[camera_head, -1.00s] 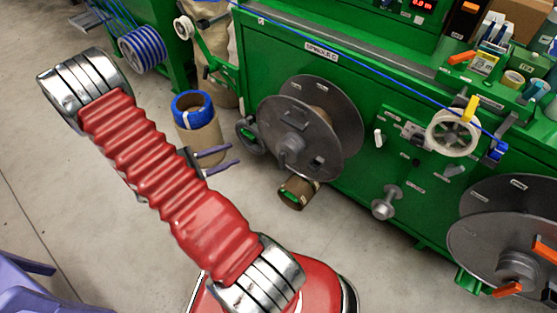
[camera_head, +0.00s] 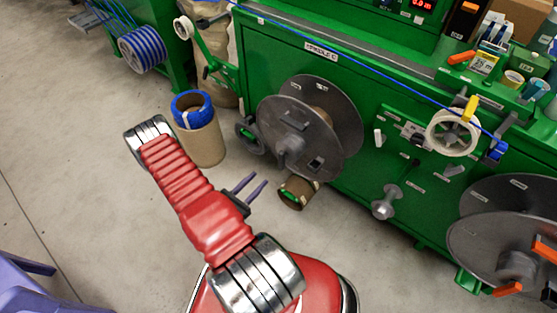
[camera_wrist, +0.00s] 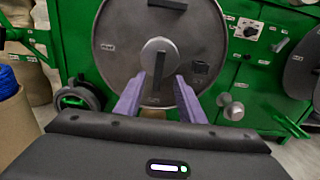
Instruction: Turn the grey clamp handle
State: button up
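A large dark grey reel (camera_head: 333,100) is mounted on the front of the green machine. At its centre is a grey hub with a clamp handle (camera_head: 289,146). In the wrist view the hub (camera_wrist: 160,50) is a round grey knob, with the dark bar of the handle (camera_wrist: 159,68) upright across it. My gripper (camera_head: 256,183) has two purple fingers and is in front of and below the reel in the head view, apart from it. In the wrist view my gripper (camera_wrist: 157,82) is open, its fingertips either side of the hub with nothing between them.
A cardboard drum with a blue rim (camera_head: 199,130) stands on the floor left of the reel. A black handwheel (camera_head: 250,135) sits at the reel's left edge. A brown tube (camera_head: 296,192) is below it. Another grey reel (camera_head: 490,245) is at the right. Floor in front is clear.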

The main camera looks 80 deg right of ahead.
aim_at(280, 158)
jog(key=shift+s+d+f, duration=0.1)
dwell(0.4)
jog(key=shift+x, duration=6.8)
jog(key=shift+c, duration=0.4)
grip_shut()
